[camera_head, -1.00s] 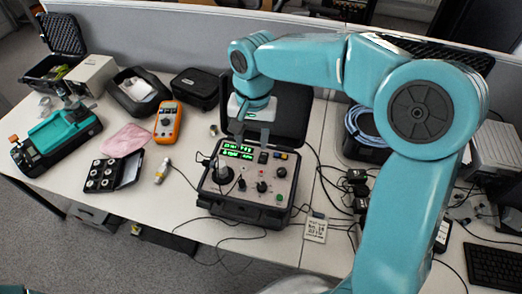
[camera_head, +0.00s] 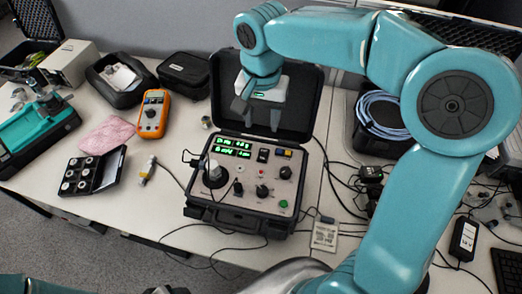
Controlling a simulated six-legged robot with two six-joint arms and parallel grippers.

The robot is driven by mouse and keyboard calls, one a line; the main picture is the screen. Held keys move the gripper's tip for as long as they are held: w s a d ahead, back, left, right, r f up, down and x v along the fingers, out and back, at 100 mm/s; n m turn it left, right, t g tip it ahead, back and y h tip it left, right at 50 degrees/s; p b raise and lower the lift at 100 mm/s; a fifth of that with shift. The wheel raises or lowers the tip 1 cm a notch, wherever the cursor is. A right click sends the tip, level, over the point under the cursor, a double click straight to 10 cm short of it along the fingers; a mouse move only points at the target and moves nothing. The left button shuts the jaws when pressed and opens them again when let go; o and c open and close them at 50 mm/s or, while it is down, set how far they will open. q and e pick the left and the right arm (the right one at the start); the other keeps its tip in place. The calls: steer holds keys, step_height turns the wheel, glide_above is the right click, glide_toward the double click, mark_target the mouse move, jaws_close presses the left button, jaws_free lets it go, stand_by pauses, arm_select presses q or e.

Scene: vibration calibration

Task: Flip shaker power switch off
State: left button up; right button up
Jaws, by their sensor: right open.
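The shaker unit (camera_head: 241,217) is an open black case with a grey control panel. Its two green displays (camera_head: 232,147) are lit. A black rocker-like switch (camera_head: 263,155) sits right of the displays; whether it is the power switch, and its position, I cannot tell. A round dark-topped mount (camera_head: 214,175) stands at the panel's left, with knobs to its right. My right gripper (camera_head: 258,113) is open and empty, fingers pointing down, in front of the raised lid (camera_head: 303,99) and above the panel's back edge, apart from the switch. My left gripper is not in view.
A teal device (camera_head: 40,130) stands further left.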

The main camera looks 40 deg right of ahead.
mark_target(262, 159)
step_height(262, 159, down, 12)
steer(key=shift+s+f, duration=0.1)
steer(key=shift+f, duration=0.1)
steer(key=shift+a+f, duration=0.1)
steer(key=shift+f, duration=0.35)
steer(key=shift+c, duration=0.3)
